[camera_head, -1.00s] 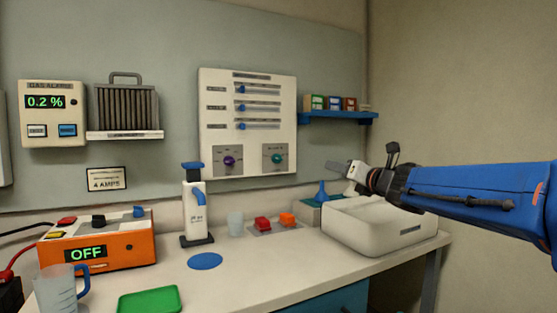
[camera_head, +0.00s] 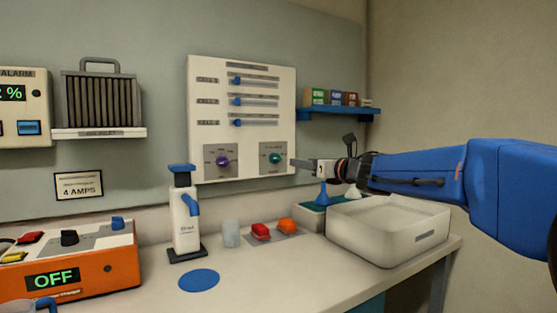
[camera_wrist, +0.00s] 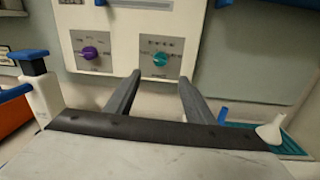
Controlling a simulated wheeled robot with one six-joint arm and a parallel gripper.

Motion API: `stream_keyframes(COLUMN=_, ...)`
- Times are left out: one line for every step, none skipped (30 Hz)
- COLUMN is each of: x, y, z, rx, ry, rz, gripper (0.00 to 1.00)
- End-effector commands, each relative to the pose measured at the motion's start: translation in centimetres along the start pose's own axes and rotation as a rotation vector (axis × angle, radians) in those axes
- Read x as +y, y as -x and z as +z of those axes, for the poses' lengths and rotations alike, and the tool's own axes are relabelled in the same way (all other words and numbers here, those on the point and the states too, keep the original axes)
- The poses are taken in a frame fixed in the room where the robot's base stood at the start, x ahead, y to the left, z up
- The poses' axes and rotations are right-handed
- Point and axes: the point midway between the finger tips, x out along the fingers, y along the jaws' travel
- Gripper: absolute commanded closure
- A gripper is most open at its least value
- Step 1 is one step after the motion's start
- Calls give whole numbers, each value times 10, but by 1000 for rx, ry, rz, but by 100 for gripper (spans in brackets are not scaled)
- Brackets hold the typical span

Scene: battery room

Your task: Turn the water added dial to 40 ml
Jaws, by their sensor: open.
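The white wall panel (camera_head: 240,140) carries a purple dial (camera_head: 222,161) on the left and a teal dial (camera_head: 275,158) on the right, each on a grey plate. The dial lettering is too small to read, so I cannot tell which is the water added dial. My gripper (camera_head: 300,164) is just right of the teal dial in the head view. In the wrist view my gripper (camera_wrist: 158,82) is open and empty, its fingers pointing at the panel below the teal dial (camera_wrist: 160,59). The purple dial (camera_wrist: 90,53) is left of the fingers. I see no contact.
A white dispenser with a blue top (camera_head: 186,217), a cup (camera_head: 231,234), and red (camera_head: 261,231) and orange (camera_head: 287,226) pieces stand on the bench. A white basin (camera_head: 388,228) lies below my arm. A blue shelf (camera_head: 338,111) is right of the panel.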

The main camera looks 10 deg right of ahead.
Motion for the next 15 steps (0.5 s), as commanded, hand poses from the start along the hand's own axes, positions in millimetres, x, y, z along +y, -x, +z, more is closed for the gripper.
stream_keyframes(x=0, y=-10, z=-1, rx=1, ry=-2, rz=1, gripper=51)
stream_keyframes(x=0, y=-15, z=0, rx=1, ry=-2, rz=2, gripper=51)
stream_keyframes(x=0, y=-23, z=-1, rx=1, ry=-3, rz=2, gripper=51)
stream_keyframes(x=0, y=-28, z=-1, rx=1, ry=-2, rz=2, gripper=51)
stream_keyframes(x=0, y=-33, z=-1, rx=1, ry=-1, rz=2, gripper=51)
stream_keyframes(x=0, y=-40, z=-1, rx=1, ry=-1, rz=1, gripper=51)
stream_keyframes(x=0, y=-46, z=-1, rx=2, ry=-2, rz=1, gripper=51)
stream_keyframes(x=0, y=-51, z=-1, rx=1, ry=-3, rz=1, gripper=51)
stream_keyframes(x=0, y=-58, z=0, rx=0, ry=-3, rz=1, gripper=51)
stream_keyframes(x=0, y=-63, z=-1, rx=1, ry=-3, rz=1, gripper=51)
stream_keyframes(x=0, y=-69, z=-1, rx=2, ry=-2, rz=1, gripper=51)
stream_keyframes(x=0, y=-76, z=0, rx=1, ry=-1, rz=1, gripper=51)
stream_keyframes(x=0, y=-81, z=-1, rx=1, ry=-1, rz=1, gripper=51)
stream_keyframes(x=0, y=-86, z=-1, rx=1, ry=-2, rz=1, gripper=51)
stream_keyframes(x=0, y=-93, z=-1, rx=1, ry=-2, rz=1, gripper=51)
